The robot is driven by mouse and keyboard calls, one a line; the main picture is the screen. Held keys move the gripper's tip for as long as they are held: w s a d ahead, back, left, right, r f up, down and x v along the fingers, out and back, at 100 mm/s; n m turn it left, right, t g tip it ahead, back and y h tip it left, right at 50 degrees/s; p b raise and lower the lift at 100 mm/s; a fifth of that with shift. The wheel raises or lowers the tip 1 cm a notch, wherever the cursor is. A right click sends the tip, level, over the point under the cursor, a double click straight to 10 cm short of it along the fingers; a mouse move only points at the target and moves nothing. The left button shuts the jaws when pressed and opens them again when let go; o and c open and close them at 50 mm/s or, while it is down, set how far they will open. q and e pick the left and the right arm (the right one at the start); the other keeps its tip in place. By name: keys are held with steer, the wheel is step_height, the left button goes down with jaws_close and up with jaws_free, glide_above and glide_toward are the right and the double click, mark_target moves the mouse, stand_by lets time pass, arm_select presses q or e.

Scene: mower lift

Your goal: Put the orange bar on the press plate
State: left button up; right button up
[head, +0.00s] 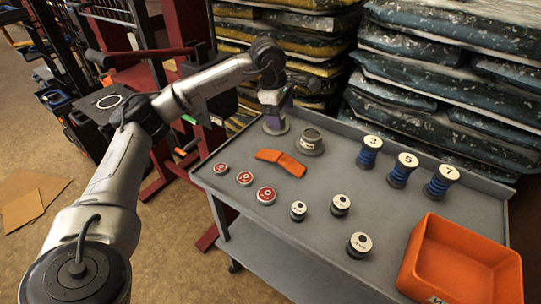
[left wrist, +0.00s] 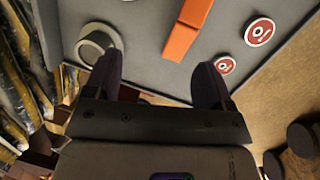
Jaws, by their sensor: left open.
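The orange bar (head: 281,161) lies on the grey cart top, near its left end and behind the red-topped discs. It also shows at the top of the left wrist view (left wrist: 187,30). My left gripper (head: 272,116) is above the cart's back left corner, behind and a little left of the bar. In the left wrist view its two dark fingers (left wrist: 160,80) are apart with nothing between them, and the bar lies beyond the fingertips. A dark plate with a white ring (head: 110,101), probably the press plate, is at left by a red frame and looks empty. My right gripper is not visible.
A grey round part (head: 310,141) stands just behind the bar. Several red-topped discs (head: 244,178) lie in front of it. Blue numbered spools (head: 402,170) and an orange bin (head: 462,262) are at right. Stacked bags (head: 450,85) rise behind the cart (head: 290,255).

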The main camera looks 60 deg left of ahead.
arm_select(q)
steer(key=s+a+g, duration=0.1)
steer(key=s+g, duration=0.1)
steer(key=s, duration=0.1)
steer(key=m+b, duration=0.2)
steer(key=b, duration=0.2)
glide_above(269, 153)
steer(key=shift+y, duration=0.4)
step_height(269, 153, down, 9)
steer(key=shift+s+a+f, duration=0.1)
steer(key=shift+d+f+b, duration=0.2)
steer(key=shift+f+b, duration=1.2)
steer(key=shift+f, duration=1.15)
steer(key=shift+c, duration=0.2)
steer(key=c, duration=1.3)
steer(key=shift+r, duration=0.1)
jaws_close()
steer(key=shift+r, duration=0.15)
